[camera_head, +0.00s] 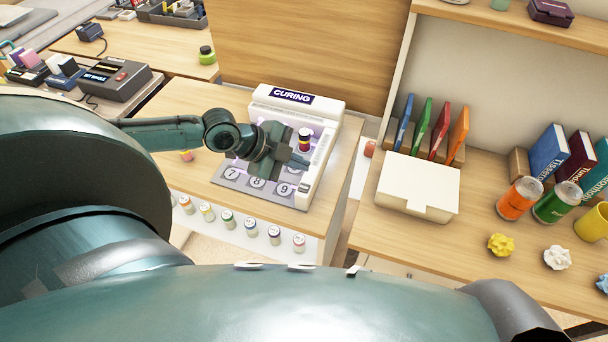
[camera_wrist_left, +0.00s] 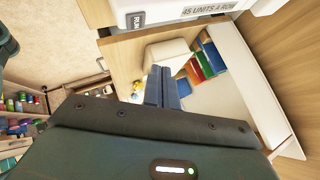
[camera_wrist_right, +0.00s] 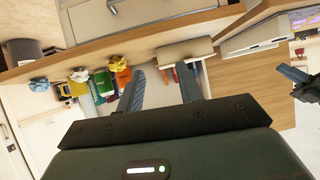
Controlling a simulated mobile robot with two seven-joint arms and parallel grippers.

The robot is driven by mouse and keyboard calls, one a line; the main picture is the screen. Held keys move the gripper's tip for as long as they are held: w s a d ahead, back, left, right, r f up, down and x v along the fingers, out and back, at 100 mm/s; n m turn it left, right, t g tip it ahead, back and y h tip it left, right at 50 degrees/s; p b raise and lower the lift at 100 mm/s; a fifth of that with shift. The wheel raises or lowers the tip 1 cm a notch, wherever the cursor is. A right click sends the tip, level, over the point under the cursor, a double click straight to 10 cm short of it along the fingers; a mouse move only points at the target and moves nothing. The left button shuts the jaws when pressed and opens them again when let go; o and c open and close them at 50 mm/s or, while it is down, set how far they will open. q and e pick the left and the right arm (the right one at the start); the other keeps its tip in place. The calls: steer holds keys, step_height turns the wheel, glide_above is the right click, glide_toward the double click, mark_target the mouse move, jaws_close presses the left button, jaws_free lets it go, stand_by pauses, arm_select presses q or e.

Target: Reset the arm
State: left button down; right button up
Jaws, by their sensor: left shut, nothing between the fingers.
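My left arm comes in from the left in the head view. My left gripper (camera_head: 302,161) is shut and empty, over the front of the white curing machine (camera_head: 328,107), close to its numbered pad (camera_head: 233,176). In the left wrist view its fingers (camera_wrist_left: 162,78) lie together. A dark-capped vial (camera_head: 304,142) stands at the machine behind the gripper; whether they touch is unclear. My right gripper (camera_wrist_right: 160,70) is open with nothing between its fingers in the right wrist view. It is not visible in the head view.
A row of small vials (camera_head: 251,227) stands along the front of the machine's table. To the right, a desk holds a white box (camera_head: 418,186), upright books (camera_head: 440,128), an orange can (camera_head: 519,198) and a green can (camera_head: 556,202). A black device (camera_head: 115,78) sits at upper left.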

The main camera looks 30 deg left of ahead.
stand_by(0.4)
